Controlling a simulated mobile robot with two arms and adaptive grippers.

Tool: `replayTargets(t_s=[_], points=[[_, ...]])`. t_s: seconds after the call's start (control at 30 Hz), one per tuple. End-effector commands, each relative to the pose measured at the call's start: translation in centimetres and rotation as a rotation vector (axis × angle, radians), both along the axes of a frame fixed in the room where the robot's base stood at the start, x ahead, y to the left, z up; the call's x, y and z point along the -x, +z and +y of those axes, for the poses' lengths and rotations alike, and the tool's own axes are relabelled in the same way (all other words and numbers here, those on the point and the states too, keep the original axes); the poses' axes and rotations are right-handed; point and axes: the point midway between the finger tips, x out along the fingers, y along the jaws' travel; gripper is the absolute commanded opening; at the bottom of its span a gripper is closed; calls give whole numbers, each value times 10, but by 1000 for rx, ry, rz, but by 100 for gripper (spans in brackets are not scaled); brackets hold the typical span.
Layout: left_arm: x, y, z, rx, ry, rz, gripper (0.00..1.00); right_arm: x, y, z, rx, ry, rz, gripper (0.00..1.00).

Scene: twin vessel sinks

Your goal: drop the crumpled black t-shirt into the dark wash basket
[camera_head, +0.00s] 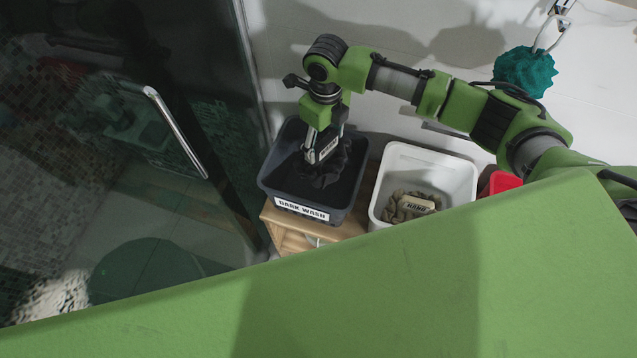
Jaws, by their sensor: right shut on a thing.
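The dark wash basket (268,182) is a dark grey bin with a white "DARK WASH" label, standing on a wooden stand. My right gripper (322,162) points down over the basket and is shut on the crumpled black t-shirt (322,178). The t-shirt hangs below and around the fingers, within the outline of the basket's opening. Whether it touches the basket floor I cannot tell. The fingertips are partly hidden by the cloth. My left gripper is not in view.
A white bin (465,180) with brownish cloth and a labelled block stands right of the basket. A red container (503,182) is farther right. A glass door with a metal handle (176,132) is close on the left. A teal sponge (525,72) hangs at the upper right.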

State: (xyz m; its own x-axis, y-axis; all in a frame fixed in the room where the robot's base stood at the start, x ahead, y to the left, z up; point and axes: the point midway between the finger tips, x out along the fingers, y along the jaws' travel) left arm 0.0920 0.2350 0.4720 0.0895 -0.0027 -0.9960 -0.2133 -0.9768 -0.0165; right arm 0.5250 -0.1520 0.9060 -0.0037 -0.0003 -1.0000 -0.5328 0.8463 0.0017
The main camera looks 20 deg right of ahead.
Motion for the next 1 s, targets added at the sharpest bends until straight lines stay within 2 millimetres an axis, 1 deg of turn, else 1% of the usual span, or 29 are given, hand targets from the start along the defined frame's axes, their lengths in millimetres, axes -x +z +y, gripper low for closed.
replayTargets(t_s=[0.03, 0.27, 0.3, 0.33, 0.37, 0.67, 0.77, 0.87, 1.0], points=[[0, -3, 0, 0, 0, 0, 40, 0, -2, 1, -1, 1, -2, 25], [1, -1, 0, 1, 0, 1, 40, 0, -1, 1, -1, 1, -1, 25], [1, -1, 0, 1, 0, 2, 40, 0, -1, 1, -1, 0, -1, 71], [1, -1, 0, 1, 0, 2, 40, 0, -1, 1, -1, 1, -1, 79], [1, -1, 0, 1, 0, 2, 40, 0, -1, 1, -1, 1, -1, 83], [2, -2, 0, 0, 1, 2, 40, 0, -1, 0, 0, 0, 0, 83], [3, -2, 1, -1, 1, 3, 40, -1, 3, 0, -1, 0, -2, 83], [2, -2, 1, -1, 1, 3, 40, -1, 16, 1, -3, 1, -3, 83], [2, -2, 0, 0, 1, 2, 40, -2, 44, 1, -3, 1, -5, 83]])
